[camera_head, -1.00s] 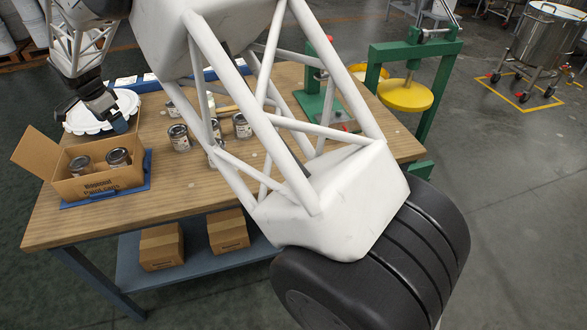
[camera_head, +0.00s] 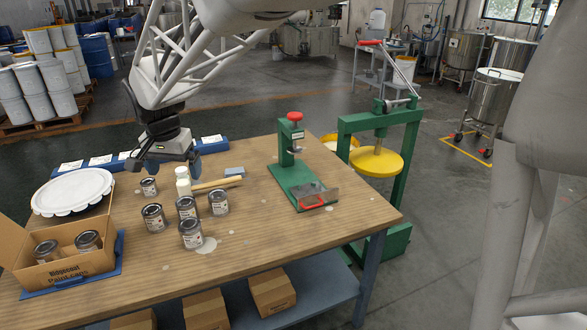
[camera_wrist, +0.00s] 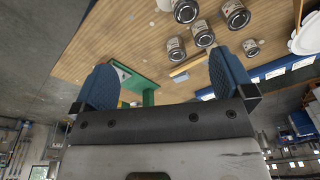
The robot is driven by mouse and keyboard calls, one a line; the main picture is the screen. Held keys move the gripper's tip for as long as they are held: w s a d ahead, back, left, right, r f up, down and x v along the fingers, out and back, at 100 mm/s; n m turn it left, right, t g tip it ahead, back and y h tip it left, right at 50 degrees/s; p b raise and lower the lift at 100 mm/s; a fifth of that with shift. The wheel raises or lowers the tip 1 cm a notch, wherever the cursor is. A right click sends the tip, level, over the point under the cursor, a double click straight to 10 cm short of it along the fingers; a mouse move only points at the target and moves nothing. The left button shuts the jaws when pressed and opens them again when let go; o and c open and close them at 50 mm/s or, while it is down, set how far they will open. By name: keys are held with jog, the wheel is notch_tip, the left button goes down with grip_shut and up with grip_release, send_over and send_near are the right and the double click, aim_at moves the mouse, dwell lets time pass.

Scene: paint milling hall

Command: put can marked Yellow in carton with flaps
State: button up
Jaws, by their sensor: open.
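Several small metal cans with pale labels stand upright on the wooden table: a back can (camera_head: 149,187), a left can (camera_head: 153,217), a middle can (camera_head: 186,208), a right can (camera_head: 218,203) and a front can (camera_head: 191,233). I cannot read their labels, so I cannot tell which is Yellow. The open carton with flaps (camera_head: 70,268) is at the table's left front and holds two cans. My gripper (camera_head: 168,168) is above the table's back edge, behind the cans. In the wrist view my gripper (camera_wrist: 163,80) is open and empty, its blue fingers wide apart.
A white lid (camera_head: 72,192) is behind the carton. A green press (camera_head: 296,175) stands to the right. The table's front right is clear.

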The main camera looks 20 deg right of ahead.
jog(key=s+d+f+n, duration=0.1)
jog(key=s+d+n, duration=0.1)
jog(key=s+d, duration=0.4)
jog(key=s+d+f+n, duration=0.1)
jog(key=s+d, duration=0.5)
jog(key=s, duration=0.9)
jog(key=s+d+f+n+t, duration=0.1)
jog(key=s+d+n, duration=0.1)
jog(key=s+d, duration=0.4)
jog(key=s, duration=0.5)
jog(key=shift+d+n, duration=0.15)
jog(key=shift+n, duration=0.15)
jog(key=shift+w+f, duration=0.1)
